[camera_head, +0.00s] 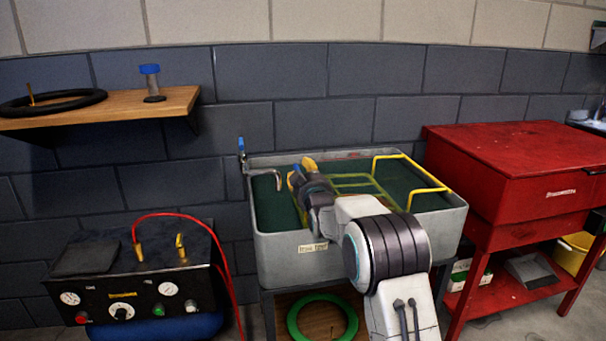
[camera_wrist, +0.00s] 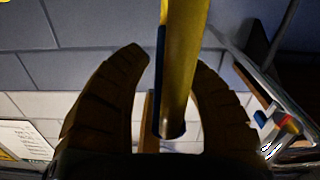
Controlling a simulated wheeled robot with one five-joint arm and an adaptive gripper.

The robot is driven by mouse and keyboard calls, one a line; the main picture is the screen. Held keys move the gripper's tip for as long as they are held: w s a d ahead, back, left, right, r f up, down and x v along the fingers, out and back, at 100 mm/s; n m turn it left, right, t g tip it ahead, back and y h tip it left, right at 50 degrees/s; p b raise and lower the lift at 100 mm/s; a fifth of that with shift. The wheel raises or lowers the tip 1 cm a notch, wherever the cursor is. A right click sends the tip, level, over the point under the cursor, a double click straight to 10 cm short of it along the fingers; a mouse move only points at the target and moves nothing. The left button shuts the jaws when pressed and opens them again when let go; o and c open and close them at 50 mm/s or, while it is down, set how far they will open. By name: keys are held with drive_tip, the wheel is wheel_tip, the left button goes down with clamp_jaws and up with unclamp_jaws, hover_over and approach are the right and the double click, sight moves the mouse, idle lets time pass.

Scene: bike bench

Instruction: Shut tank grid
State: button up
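The grey tank (camera_head: 290,245) stands against the wall with dark green water inside. In the head view, a grid of yellow-green bars (camera_head: 352,183) lies over its middle, partly hidden by my arm. A raised yellow rail (camera_head: 425,172) runs along the tank's right part. My gripper (camera_head: 299,172) is over the tank's left-middle part. In the wrist view its two dark fingers (camera_wrist: 168,62) are apart, with a yellow bar (camera_wrist: 183,65) between them. The bar is close to the right finger, with a gap to the left finger; contact cannot be told. Whether this bar belongs to the grid is unclear.
A tap (camera_head: 243,150) rises at the tank's back left corner. A red cabinet (camera_head: 515,165) stands close at the right. A black gauge box (camera_head: 135,275) with a red hose stands at the left. A wooden shelf (camera_head: 120,112) holds a tyre. A green ring (camera_head: 320,305) lies below the tank.

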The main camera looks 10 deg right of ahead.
drive_tip(key=shift+o, duration=0.4)
wheel_tip(320, 180, up, 10)
idle(0.6)
drive_tip(key=s+r+m+g+p, duration=0.1)
drive_tip(key=s+r+g+p, duration=0.25)
drive_tip(key=s+p, duration=0.5)
drive_tip(key=s+r+g+p, duration=0.35)
drive_tip(key=s+p, duration=0.25)
drive_tip(key=s, duration=0.6)
drive_tip(key=s+f+m+g+p, duration=0.1)
drive_tip(key=s+g+p, duration=0.6)
drive_tip(key=s, duration=2.6)
drive_tip(key=m+p, duration=0.1)
drive_tip(key=p, duration=0.4)
drive_tip(key=shift+g+p, duration=0.3)
drive_tip(key=shift+p, duration=0.1)
